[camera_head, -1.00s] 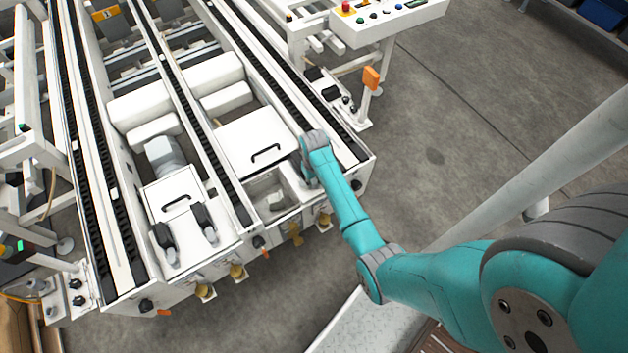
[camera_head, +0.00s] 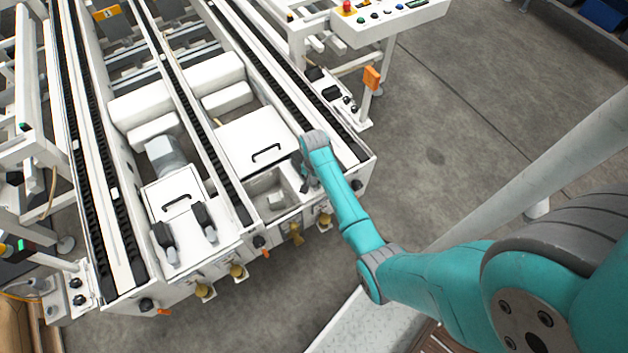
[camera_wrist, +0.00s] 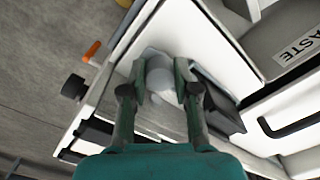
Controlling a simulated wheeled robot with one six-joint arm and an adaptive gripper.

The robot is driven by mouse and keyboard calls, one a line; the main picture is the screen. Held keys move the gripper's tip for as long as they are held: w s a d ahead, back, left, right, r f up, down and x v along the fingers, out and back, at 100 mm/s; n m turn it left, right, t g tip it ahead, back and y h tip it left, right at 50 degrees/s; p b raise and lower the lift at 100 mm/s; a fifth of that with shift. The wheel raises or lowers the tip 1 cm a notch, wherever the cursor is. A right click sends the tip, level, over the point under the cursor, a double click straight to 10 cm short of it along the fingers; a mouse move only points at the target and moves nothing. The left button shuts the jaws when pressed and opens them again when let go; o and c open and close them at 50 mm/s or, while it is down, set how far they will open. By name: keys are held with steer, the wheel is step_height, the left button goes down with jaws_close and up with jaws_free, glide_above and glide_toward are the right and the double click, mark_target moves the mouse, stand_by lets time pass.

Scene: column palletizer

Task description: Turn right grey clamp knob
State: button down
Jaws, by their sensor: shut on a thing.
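In the wrist view, the grey clamp knob (camera_wrist: 160,78) is a pale, rounded piece between my fingertips. My gripper (camera_wrist: 160,88) is shut on it, with one teal finger on each side. A dark block (camera_wrist: 220,108) lies just right of the right finger, partly hidden by it. In the head view, my gripper (camera_head: 309,182) is small and mostly hidden under my wrist, at the front right of the machine. The knob cannot be made out there.
A black round knob (camera_wrist: 75,87) and an orange lever (camera_wrist: 92,51) stick out at the machine's edge. A white cover with a black handle (camera_head: 267,153) lies left of my wrist. Two black-handled clamps (camera_head: 204,222) stand farther left. Open floor (camera_head: 460,130) lies to the right.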

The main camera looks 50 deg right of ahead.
mark_target(314, 182)
steer(key=shift+m, duration=0.5)
steer(key=c, duration=0.9)
jaws_free()
steer(key=shift+o, duration=0.2)
step_height(314, 182, up, 12)
steer(key=shift+f, duration=0.1)
